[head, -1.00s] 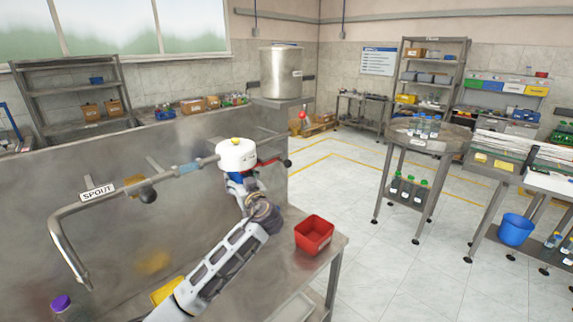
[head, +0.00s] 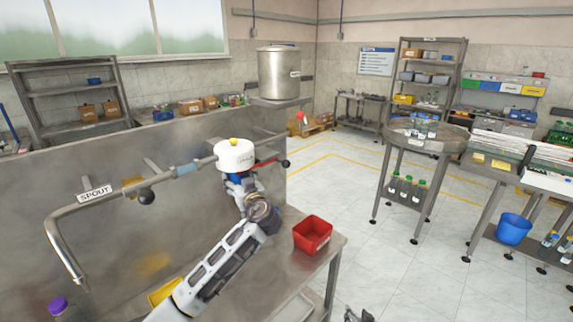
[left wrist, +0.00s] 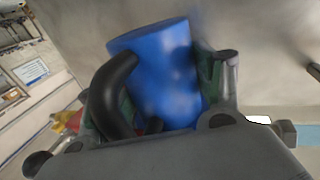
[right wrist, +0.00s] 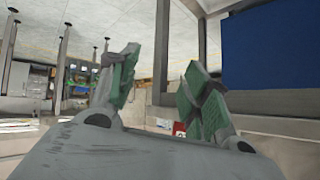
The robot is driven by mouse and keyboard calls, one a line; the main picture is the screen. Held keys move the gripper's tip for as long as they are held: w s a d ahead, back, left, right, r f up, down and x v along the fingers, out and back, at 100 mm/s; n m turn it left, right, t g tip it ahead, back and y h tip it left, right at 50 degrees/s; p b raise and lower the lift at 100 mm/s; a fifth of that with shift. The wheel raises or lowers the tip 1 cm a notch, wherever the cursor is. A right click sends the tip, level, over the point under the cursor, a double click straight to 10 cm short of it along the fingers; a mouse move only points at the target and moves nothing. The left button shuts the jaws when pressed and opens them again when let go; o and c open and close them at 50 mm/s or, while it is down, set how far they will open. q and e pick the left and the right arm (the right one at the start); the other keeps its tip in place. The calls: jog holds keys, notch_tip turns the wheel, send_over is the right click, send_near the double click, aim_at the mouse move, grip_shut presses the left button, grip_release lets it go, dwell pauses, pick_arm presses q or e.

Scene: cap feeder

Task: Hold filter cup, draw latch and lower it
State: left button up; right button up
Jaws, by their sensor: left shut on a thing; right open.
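The blue filter cup (head: 236,179) hangs under a white filter head (head: 235,154) with a yellow button on the pipe. My left gripper (head: 238,182) is shut around the cup from below. In the left wrist view the blue cup (left wrist: 165,75) sits between its fingers, with a black curved part in front of it. A red lever (head: 266,162) sticks out to the right of the head; I cannot tell the latch itself apart. My right gripper (head: 358,316) shows only at the bottom edge of the head view. Its fingers are open and empty in the right wrist view (right wrist: 162,78).
A red bin (head: 313,236) stands on the steel bench at the right of my left arm. A spout pipe (head: 62,225) bends down at the left. A yellow tray (head: 165,291) and a purple-capped bottle (head: 62,308) are near the front.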

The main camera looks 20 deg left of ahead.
jog(key=w+a+r+t+y, duration=0.1)
jog(key=w+a+r, duration=0.2)
jog(key=r, duration=0.3)
jog(key=w+a+r+t, duration=0.1)
jog(key=w+a+r, duration=0.2)
jog(key=r, duration=0.3)
jog(key=n+t+y, duration=0.2)
jog(key=y, duration=0.5)
send_near(288, 165)
jog(key=shift+s+d, duration=0.1)
jog(key=shift+s, duration=0.25)
jog(key=shift+w+f, duration=0.1)
jog(key=shift+w, duration=0.1)
jog(key=shift+x, duration=5.85)
